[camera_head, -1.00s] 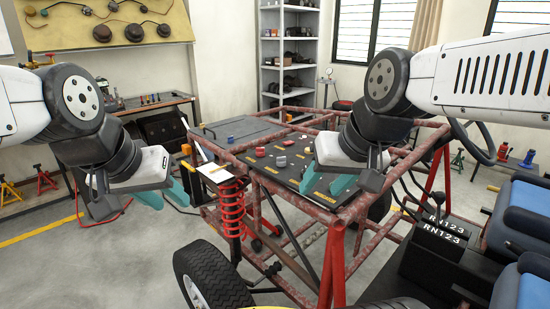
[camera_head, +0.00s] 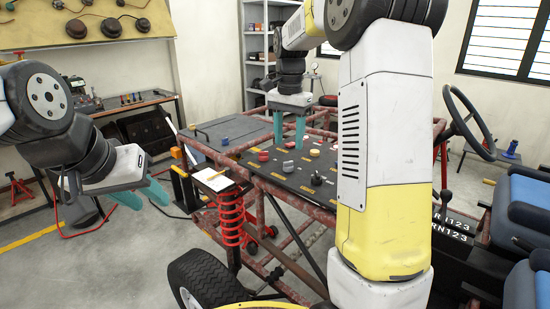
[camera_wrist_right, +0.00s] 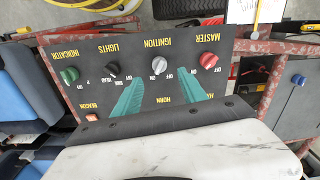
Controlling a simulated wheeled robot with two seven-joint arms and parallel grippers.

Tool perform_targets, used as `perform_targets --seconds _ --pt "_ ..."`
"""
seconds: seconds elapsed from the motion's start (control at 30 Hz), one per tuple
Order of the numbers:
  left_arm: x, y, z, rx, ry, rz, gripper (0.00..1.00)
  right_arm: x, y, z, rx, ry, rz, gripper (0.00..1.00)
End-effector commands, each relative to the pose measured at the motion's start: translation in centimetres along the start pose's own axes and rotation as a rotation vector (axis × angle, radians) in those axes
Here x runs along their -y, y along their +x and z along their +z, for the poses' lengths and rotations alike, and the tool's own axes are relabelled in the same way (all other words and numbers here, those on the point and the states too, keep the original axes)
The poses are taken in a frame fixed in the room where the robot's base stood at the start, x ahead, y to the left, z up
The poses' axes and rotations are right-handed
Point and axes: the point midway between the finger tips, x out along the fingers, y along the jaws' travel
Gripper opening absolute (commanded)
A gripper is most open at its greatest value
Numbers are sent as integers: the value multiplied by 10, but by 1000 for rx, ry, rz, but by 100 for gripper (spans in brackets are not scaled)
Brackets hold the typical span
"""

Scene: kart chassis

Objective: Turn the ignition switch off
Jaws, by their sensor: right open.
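The black switch panel (camera_head: 268,172) lies on the red kart frame. The ignition switch (camera_wrist_right: 158,66) is a pale knob under the IGNITION label, between the red master knob (camera_wrist_right: 208,61) and the black lights knob (camera_wrist_right: 112,69). In the head view it appears as a pale knob (camera_head: 288,166). My right gripper (camera_head: 289,144) is open and empty above the panel. In the right wrist view its teal fingers (camera_wrist_right: 162,76) point toward the ignition knob, one on each side, apart from it. The knob's exact setting is too small to read. My left gripper (camera_head: 152,205) is open and empty, left of the kart.
A green indicator knob (camera_wrist_right: 69,75) and an orange beacon button (camera_wrist_right: 91,117) share the panel. A blue knob (camera_head: 224,141) stands beyond it. The steering wheel (camera_head: 469,122) and blue seats (camera_head: 530,205) are at right. My right arm hides part of the frame.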

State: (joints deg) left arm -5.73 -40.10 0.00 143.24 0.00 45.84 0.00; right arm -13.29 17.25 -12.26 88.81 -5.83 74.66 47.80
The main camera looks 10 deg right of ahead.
Motion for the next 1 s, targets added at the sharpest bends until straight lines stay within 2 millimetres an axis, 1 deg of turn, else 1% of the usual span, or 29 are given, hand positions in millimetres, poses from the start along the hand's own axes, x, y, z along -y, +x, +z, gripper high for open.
perform_targets --seconds 0.2,0.4,0.57,0.8,0.83,0.87,1.0 --pt "0 0 0 0 0 0 36 -1 35 1 3 -1 3 50" --pt "0 0 0 0 0 0 36 -1 62 1 2 -1 1 50" --pt "0 0 0 0 0 0 36 -1 71 1 1 -1 0 50" --pt "0 0 0 0 0 0 36 -1 72 0 1 -2 -1 50" --pt "0 0 0 0 0 0 36 -1 72 0 1 -2 -1 46" --pt "0 0 0 0 0 0 36 -1 72 0 1 -2 -1 40" --pt "0 0 0 0 0 0 36 -1 72 1 1 -2 -1 12"
